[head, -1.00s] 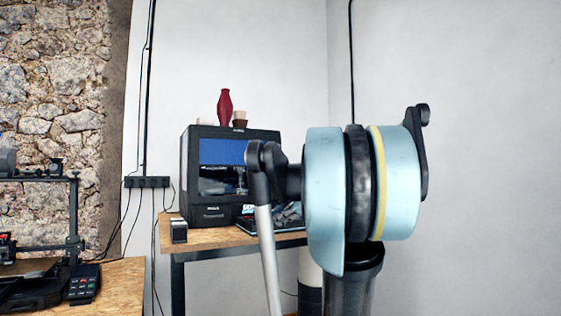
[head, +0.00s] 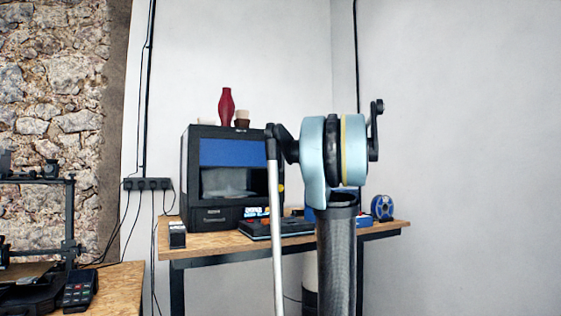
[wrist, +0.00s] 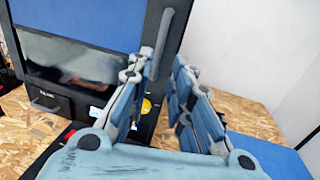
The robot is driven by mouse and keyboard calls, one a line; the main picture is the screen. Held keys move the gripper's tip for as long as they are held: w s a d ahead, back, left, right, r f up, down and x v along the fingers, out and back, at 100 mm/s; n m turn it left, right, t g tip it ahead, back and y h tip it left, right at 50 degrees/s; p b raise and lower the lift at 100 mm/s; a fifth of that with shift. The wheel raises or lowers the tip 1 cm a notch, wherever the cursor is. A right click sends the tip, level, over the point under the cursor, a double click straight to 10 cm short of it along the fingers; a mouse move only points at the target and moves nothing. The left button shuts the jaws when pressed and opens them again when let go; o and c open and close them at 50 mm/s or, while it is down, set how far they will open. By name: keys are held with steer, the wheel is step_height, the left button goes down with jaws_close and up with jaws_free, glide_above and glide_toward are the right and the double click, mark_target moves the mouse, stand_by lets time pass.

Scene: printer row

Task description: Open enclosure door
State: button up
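The black printer enclosure (head: 190,165) stands on the wooden table in the head view, with a blue panel above a dark window on its front. Its door (wrist: 75,60) looks shut in the wrist view. A grey upright bar handle (wrist: 160,42) stands out near the right edge of the front. My gripper (wrist: 164,60) is open, with its two blue fingers pointing at the handle. The handle's lower part appears close to the left fingertip, and I cannot tell whether they touch. In the head view my arm hides the gripper and the enclosure's right edge.
A red vase (head: 226,106) and small pots (head: 242,119) stand on top of the enclosure. A dark keypad-like box (head: 262,229) and a blue spool (head: 382,207) are on the table (head: 205,246). Another table (head: 115,290) with a frame-type printer is at the left.

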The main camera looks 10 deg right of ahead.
glide_above(283, 167)
steer(key=shift+w+d, duration=0.1)
steer(key=shift+w, duration=0.25)
